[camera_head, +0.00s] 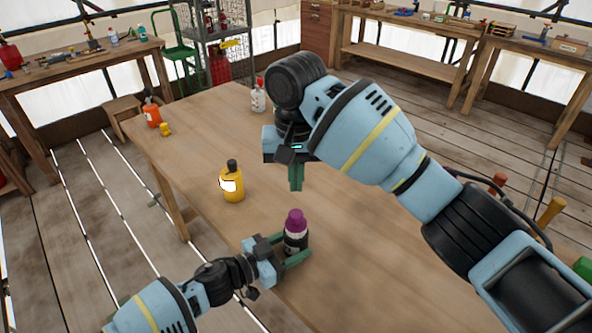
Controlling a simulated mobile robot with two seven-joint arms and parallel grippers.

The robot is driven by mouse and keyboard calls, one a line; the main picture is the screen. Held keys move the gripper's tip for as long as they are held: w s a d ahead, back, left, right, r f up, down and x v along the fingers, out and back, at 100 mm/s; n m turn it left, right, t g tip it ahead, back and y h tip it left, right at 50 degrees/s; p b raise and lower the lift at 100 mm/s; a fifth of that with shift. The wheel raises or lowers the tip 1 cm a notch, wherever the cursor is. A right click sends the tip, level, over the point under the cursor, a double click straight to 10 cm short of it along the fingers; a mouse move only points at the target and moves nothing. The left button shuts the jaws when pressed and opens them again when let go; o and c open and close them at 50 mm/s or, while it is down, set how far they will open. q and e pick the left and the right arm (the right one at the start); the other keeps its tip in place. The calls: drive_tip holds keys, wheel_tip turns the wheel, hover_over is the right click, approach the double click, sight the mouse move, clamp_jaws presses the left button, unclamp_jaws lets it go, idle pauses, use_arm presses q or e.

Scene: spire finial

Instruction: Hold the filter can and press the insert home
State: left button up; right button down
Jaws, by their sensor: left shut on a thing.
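The filter can (295,243) is a dark, almost black cylinder with a pale label, standing upright near the table's front left edge. The purple insert (295,220) sits upright at its top; how deep it is seated cannot be told. My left gripper (296,257) is shut on the can low on its body, its green fingers reaching around it from the left. My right gripper (296,186) points down above and behind the can, apart from the insert. Its green fingers overlap in this view, so their opening cannot be judged.
A yellow bottle (232,185) with a black cap stands left of the can on the wooden table (200,130). An orange bottle (152,113), a small yellow item (165,129) and a white bottle (258,97) stand farther back. The table's middle is mostly clear.

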use_arm(q)
drive_tip(key=o, duration=0.8)
drive_tip(key=shift+o, duration=0.2)
drive_tip(key=v, duration=1.2)
